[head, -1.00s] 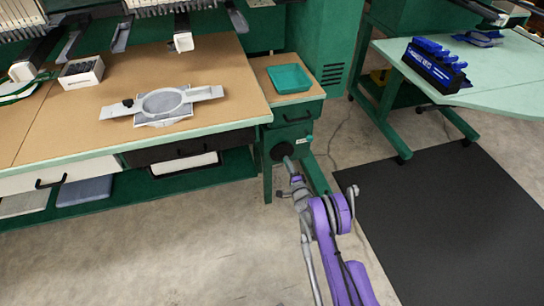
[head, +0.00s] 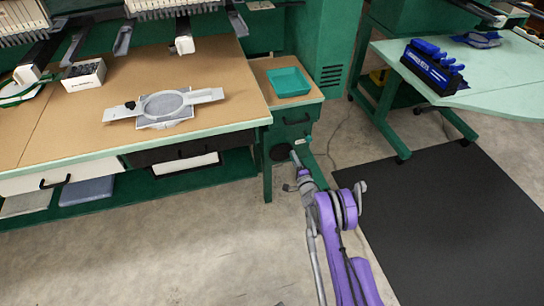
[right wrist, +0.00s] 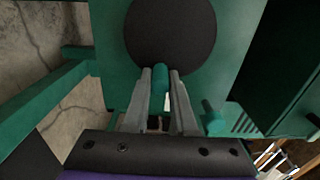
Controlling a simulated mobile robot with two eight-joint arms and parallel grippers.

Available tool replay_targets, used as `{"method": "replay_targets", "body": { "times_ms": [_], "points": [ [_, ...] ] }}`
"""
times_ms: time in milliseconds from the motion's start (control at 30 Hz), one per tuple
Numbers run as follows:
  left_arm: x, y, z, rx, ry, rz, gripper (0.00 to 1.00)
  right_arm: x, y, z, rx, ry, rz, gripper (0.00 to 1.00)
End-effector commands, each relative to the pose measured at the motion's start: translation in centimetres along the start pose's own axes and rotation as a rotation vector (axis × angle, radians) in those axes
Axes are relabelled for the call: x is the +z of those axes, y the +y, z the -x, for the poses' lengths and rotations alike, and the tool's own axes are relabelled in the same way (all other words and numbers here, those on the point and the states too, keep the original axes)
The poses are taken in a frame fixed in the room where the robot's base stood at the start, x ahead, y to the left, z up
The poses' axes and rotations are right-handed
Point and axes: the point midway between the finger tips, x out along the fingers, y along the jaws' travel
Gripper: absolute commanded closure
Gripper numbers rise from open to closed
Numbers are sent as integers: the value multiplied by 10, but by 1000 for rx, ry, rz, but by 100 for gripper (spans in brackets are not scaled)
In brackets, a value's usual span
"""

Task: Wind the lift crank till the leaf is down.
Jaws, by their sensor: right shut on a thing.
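The lift crank shows in the right wrist view as a dark round disc (right wrist: 171,35) with a green handle (right wrist: 160,78). In the head view the disc (head: 280,152) is on the green front below the small tan-topped leaf (head: 262,68), which looks level beside the long table. I cannot be sure that this top is the leaf. My right gripper (head: 294,156) reaches up to the crank from below. In the wrist view its fingers (right wrist: 159,73) are shut on the green handle, one on each side. My left gripper is not in view.
A teal tray (head: 289,81) sits on the small top. The long table (head: 60,128) at left bears a grey hoop (head: 164,104) and a white box (head: 84,75). A pale green table (head: 500,90) and a black floor mat (head: 450,215) are at right. Bare floor lies in front.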

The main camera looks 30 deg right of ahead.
Motion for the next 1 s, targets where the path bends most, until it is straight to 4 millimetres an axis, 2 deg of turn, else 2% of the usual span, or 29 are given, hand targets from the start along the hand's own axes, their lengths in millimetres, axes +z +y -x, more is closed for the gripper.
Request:
{"method": "replay_targets", "body": {
  "times_ms": [167, 400, 767, 1000],
  "points": [
    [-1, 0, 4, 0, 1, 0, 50, 9, -9, 0, -3, -9, -1, 100],
    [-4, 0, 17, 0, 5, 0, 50, 22, -38, 0, -4, -12, -2, 100],
    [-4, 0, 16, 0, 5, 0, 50, 23, -39, -1, -2, -7, -1, 100],
    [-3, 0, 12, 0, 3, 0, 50, 53, -44, -1, -1, -9, -2, 100]
  ]
}}
